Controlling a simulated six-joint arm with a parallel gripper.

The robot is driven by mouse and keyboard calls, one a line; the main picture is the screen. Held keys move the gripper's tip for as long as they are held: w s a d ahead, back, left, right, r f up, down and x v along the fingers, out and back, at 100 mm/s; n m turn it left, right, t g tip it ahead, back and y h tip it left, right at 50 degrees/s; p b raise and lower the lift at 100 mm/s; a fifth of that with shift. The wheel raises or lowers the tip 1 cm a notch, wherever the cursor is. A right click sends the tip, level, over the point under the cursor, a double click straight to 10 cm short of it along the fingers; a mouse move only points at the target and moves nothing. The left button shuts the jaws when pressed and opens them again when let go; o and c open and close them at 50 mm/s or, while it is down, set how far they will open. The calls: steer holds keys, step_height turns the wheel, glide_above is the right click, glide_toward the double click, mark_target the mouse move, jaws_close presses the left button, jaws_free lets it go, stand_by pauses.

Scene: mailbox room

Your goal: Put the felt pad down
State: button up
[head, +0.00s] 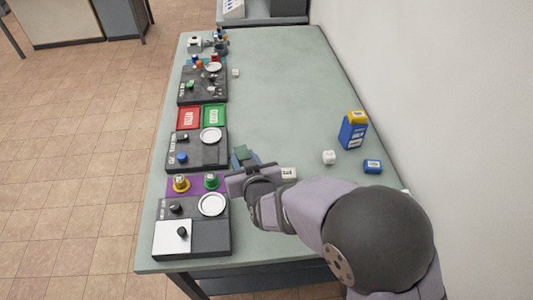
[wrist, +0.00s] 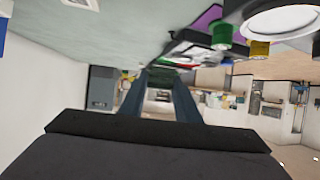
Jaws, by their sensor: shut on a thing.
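My gripper (head: 243,160) reaches over the table from the right, beside the left row of panels. In the wrist view its two dark blue fingers (wrist: 168,92) are shut on a small dark green piece, which I take as the felt pad (wrist: 168,74). In the head view a bit of the green pad (head: 241,151) shows at the fingertips. The wrist and fingers hide most of it. I cannot tell whether it touches the table (head: 280,100).
Dark panels with knobs and white round dishes (head: 211,204) line the table's left edge. Red and green trays (head: 188,118) lie between them. The table's middle is clear.

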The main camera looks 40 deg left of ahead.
steer(key=shift+m+t, duration=0.3)
steer(key=shift+m, duration=0.1)
steer(key=w+f, duration=0.1)
steer(key=w+d+f, duration=0.1)
steer(key=w+d+f+p, duration=0.1)
steer(key=w, duration=0.1)
steer(key=shift+w+d+f, duration=0.1)
steer(key=shift+d+f, duration=0.15)
steer(key=shift+f, duration=0.1)
steer(key=shift+m+t+h, duration=0.8)
steer(key=shift+m+h, duration=0.1)
steer(key=w, duration=0.5)
steer(key=shift+f, duration=0.15)
steer(key=w+r+m+t+h, duration=0.1)
steer(key=w+m+h, duration=0.15)
steer(key=w, duration=0.35)
step_height(320, 180, up, 3)
steer(key=m+t+h, duration=0.2)
glide_above(291, 152)
steer(key=shift+d+r+g+y+p, duration=0.15)
steer(key=shift+g+y+p, duration=0.1)
steer(key=shift+g+p, duration=0.05)
steer(key=shift+n, duration=0.25)
steer(key=shift+f+p, duration=0.45)
steer(key=shift+f, duration=4.55)
steer(key=shift+f, duration=0.1)
